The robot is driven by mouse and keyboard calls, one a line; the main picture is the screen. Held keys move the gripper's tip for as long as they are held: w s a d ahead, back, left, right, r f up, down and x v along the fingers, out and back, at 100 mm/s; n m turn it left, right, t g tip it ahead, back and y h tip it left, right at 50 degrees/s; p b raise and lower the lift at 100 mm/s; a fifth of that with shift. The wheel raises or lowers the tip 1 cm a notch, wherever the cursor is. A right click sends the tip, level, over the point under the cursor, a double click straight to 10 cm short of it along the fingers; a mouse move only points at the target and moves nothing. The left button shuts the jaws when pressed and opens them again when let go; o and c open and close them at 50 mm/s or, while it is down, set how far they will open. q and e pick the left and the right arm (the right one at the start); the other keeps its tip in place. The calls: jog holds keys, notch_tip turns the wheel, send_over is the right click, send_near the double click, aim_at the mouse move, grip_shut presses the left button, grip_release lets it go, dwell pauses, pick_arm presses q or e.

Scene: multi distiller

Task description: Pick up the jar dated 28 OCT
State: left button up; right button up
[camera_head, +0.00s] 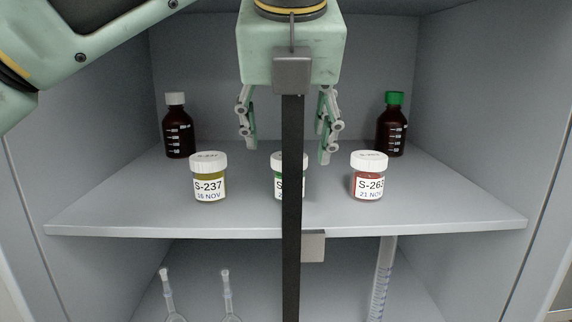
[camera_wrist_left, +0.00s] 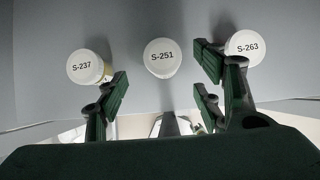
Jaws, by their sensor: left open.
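Three white-lidded jars stand in a row on the shelf. The left jar (camera_head: 209,178) is olive-yellow, labelled S-237, 16 NOV. The right jar (camera_head: 368,177) is red, dated 21 NOV; its lid (camera_wrist_left: 245,46) reads S-263 in the wrist view. The middle jar (camera_head: 279,173) is green; a dark vertical bar hides most of its label, so its date is unreadable. Its lid (camera_wrist_left: 162,57) reads S-251. My left gripper (camera_head: 285,150) is open and empty, pointing down, with its fingers spread either side of the middle jar in the picture. My right gripper is out of view.
Brown bottles with a white cap (camera_head: 178,128) and a green cap (camera_head: 391,127) stand behind, at left and right. The dark bar (camera_head: 291,200) crosses the head view's middle. Glass flasks (camera_head: 228,300) and a cylinder (camera_head: 381,280) stand below. Cabinet walls close both sides.

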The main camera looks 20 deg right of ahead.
aim_at(290, 159)
pick_arm(q)
jog(key=shift+s+d+f+p, duration=0.2)
jog(key=shift+f+p, duration=0.1)
jog(key=shift+f, duration=0.3)
jog(key=shift+p+x, duration=0.75)
jog(key=shift+x, duration=0.1)
jog(key=p+x, duration=0.1)
jog(key=x, duration=0.1)
jog(key=p+x, duration=0.1)
jog(key=x, duration=0.1)
jog(key=shift+w, duration=0.4)
jog(key=shift+f, duration=0.15)
jog(key=shift+s+d, duration=0.1)
jog(key=shift+s, duration=0.1)
jog(key=shift+c, duration=0.3)
jog(key=c, duration=1.1)
jog(key=shift+c, duration=0.7)
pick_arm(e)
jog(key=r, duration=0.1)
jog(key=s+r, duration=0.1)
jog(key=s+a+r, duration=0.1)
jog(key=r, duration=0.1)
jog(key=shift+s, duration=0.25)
